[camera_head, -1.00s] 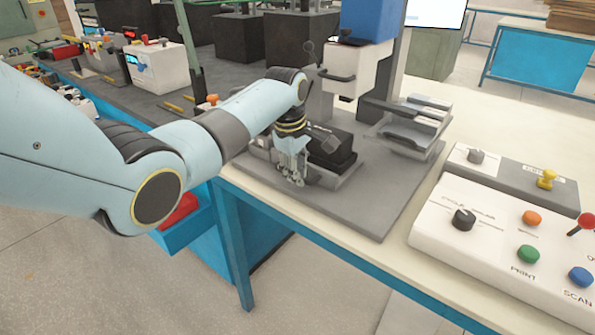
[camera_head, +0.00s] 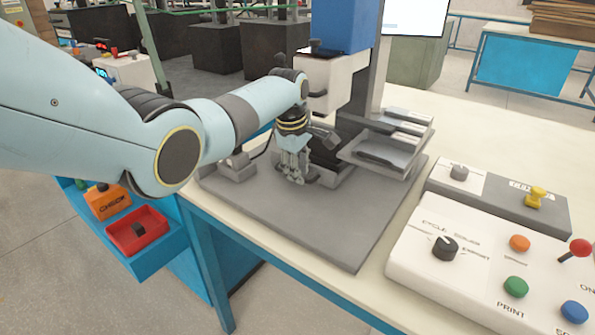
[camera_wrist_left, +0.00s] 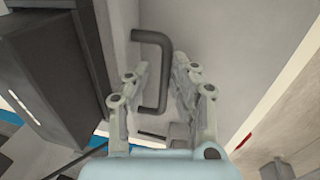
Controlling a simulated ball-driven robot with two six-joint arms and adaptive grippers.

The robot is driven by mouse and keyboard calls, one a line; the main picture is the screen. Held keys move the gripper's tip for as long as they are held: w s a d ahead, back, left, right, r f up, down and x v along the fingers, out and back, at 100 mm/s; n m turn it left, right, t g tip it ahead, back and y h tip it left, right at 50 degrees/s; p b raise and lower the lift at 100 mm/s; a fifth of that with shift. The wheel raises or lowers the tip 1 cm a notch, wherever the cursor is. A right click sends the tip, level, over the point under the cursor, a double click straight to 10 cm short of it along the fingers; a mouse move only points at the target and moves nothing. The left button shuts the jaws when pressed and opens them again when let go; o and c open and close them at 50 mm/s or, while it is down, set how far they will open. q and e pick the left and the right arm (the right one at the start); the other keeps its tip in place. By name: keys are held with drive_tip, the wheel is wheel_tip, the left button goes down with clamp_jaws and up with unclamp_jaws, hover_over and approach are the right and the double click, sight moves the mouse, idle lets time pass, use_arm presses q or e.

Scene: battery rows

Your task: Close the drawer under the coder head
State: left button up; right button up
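The coder head (camera_head: 328,78) is a white block with a dark handle, below a blue housing. Under it is a dark box on a grey drawer (camera_head: 332,181), partly hidden by my gripper. My left gripper (camera_head: 292,178) points down just left of the drawer, low over the grey base plate (camera_head: 330,225). In the left wrist view, the fingers (camera_wrist_left: 161,66) are apart. A dark C-shaped handle (camera_wrist_left: 163,80) shows between them, beside the dark box (camera_wrist_left: 50,65); I cannot tell whether a finger touches it. My right gripper is not in view.
A grey tray stand (camera_head: 385,150) stands right of the coder head. A small grey block (camera_head: 238,167) sits at the plate's left. A control panel (camera_head: 480,265) with knobs and buttons is at the right. The front of the base plate is clear.

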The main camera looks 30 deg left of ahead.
use_arm(q)
drive_tip(key=shift+o, duration=0.9)
drive_tip(key=shift+w, duration=0.1)
drive_tip(key=shift+r, duration=0.15)
wheel_tip(320, 180, up, 11)
drive_tip(key=s, duration=0.2)
drive_tip(key=shift+s+r, duration=0.2)
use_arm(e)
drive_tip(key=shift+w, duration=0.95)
